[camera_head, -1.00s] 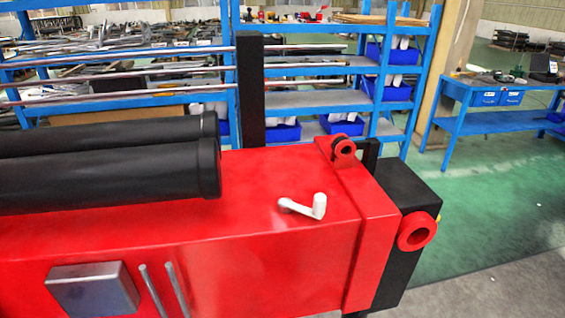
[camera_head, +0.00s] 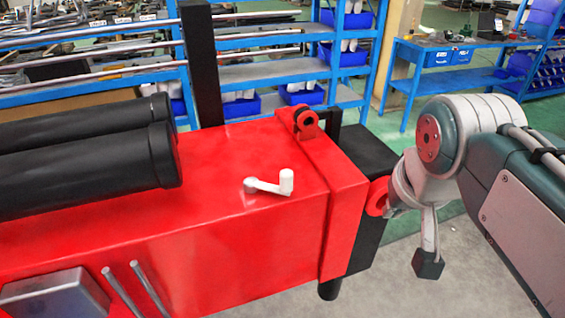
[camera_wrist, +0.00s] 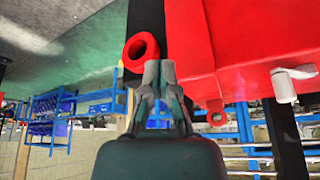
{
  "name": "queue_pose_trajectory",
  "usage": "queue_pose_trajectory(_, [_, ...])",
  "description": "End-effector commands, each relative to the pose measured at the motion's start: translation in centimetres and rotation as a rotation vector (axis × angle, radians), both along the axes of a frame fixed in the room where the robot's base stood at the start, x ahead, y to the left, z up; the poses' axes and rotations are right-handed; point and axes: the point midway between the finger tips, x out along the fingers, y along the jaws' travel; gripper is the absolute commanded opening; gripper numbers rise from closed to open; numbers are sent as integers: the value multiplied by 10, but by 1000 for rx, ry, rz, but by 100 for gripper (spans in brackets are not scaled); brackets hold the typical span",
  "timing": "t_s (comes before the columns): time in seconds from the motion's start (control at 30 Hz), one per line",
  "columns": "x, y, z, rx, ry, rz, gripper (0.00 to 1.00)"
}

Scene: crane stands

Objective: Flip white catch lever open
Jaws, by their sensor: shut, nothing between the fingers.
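The white catch lever (camera_head: 270,184) lies on top of the red beam (camera_head: 240,225), with its round pivot at the left and a short upright knob at its right end. In the wrist view, which is upside down, the lever (camera_wrist: 291,83) shows at the right edge. My gripper (camera_wrist: 159,68) is shut and empty there, clear of the lever, with its fingertips close to the red ring (camera_wrist: 141,50) in the picture. In the head view my arm reaches in from the right to the beam's end; the fingers are hard to make out there.
A red lug (camera_head: 305,121) stands up on the beam's end collar, between lever and black end block (camera_head: 358,150). Black cylinders (camera_head: 90,165) lie left of the lever. Blue shelves (camera_head: 270,75) stand behind. The beam top around the lever is clear.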

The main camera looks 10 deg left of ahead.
Motion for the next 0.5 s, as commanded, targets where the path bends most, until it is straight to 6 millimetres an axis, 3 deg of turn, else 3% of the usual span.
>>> queue_pose_trajectory(0.03, [14, 19, 16, -1, 12, 30, 0])
queue_pose_trajectory(0.2, [45, 80, 59, -11, 47, 97, 0])
queue_pose_trajectory(0.4, [63, 149, 92, -23, 78, 153, 0])
queue_pose_trajectory(0.5, [64, 169, 100, -28, 85, 168, 0])
